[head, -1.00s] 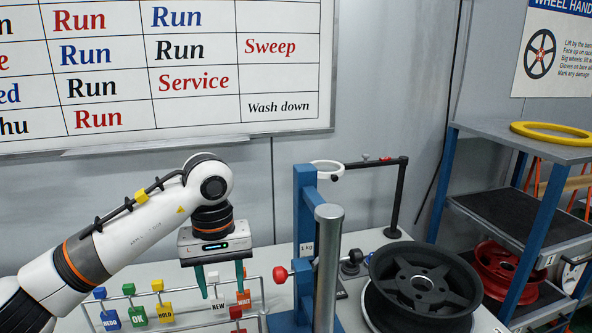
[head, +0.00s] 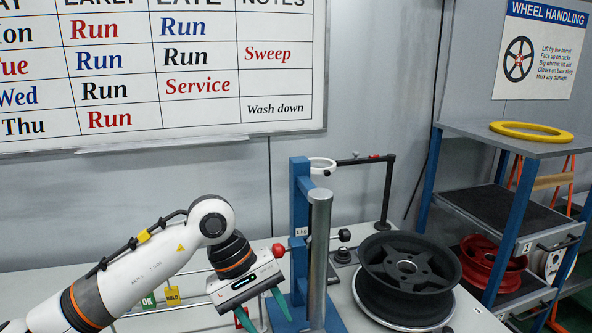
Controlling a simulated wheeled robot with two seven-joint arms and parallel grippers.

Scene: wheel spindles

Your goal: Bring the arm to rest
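My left arm comes in from the lower left, with its white and black wrist bent down to the right. My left gripper (head: 263,311) has two green fingers spread apart, with nothing seen held between them. It is tilted, just left of the blue post's foot and in front of the tag rack. The OK tag (head: 148,300) and the yellow HOLD tag (head: 172,296) show on the rack behind my arm; other tags are largely hidden by the arm and gripper. My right gripper is not in view.
A blue post (head: 299,230) with a metal cylinder (head: 319,250) and red knob (head: 279,250) stands close right of the gripper. A dark wheel (head: 408,265) lies on a silver rim (head: 400,317) farther right. A blue-framed shelf (head: 520,145) carries a yellow ring (head: 532,132) and red wheel (head: 490,262).

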